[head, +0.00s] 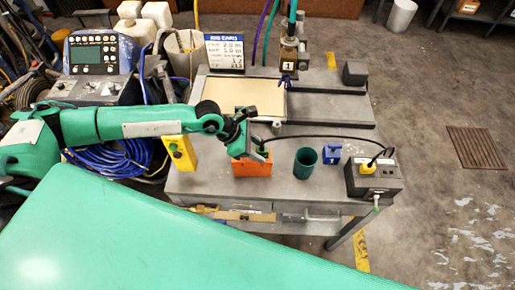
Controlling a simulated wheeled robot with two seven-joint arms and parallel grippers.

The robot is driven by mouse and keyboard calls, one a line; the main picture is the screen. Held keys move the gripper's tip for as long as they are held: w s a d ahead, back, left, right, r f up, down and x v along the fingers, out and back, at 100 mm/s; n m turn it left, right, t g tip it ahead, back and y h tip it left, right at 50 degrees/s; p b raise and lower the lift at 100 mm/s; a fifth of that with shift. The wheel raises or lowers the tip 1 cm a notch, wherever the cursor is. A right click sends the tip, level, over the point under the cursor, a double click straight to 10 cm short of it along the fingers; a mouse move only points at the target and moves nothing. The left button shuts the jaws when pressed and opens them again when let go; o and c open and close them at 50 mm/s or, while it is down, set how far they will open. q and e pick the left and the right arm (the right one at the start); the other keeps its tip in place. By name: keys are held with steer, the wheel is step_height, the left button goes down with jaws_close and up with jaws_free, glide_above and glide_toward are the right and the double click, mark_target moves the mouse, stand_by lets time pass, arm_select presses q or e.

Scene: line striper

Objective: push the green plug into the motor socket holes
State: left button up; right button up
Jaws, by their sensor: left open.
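A small green plug (263,152) shows at the top of an orange block (252,167) on the grey workbench. A black cable runs from near it to the right, toward a dark socket box (373,183). The box has a yellow plug (368,168) on top and dark socket openings on its front-right part. My left gripper (258,147) is open, pointing down at the green plug, close above or around it. I cannot tell if the fingers touch it. The holes the green plug fits are too small to tell. My right gripper is out of view.
A dark green cup (305,162) and a blue block (332,154) stand between the orange block and the socket box. A framed tan panel (246,97) lies behind. A yellow box (181,152) is at the left edge of the bench (285,190).

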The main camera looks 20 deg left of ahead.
arm_select(q)
jaws_close()
steer(key=shift+r+p, duration=0.3)
steer(key=shift+r, duration=0.4)
steer(key=shift+r+p, duration=0.75)
steer(key=shift+r, duration=1)
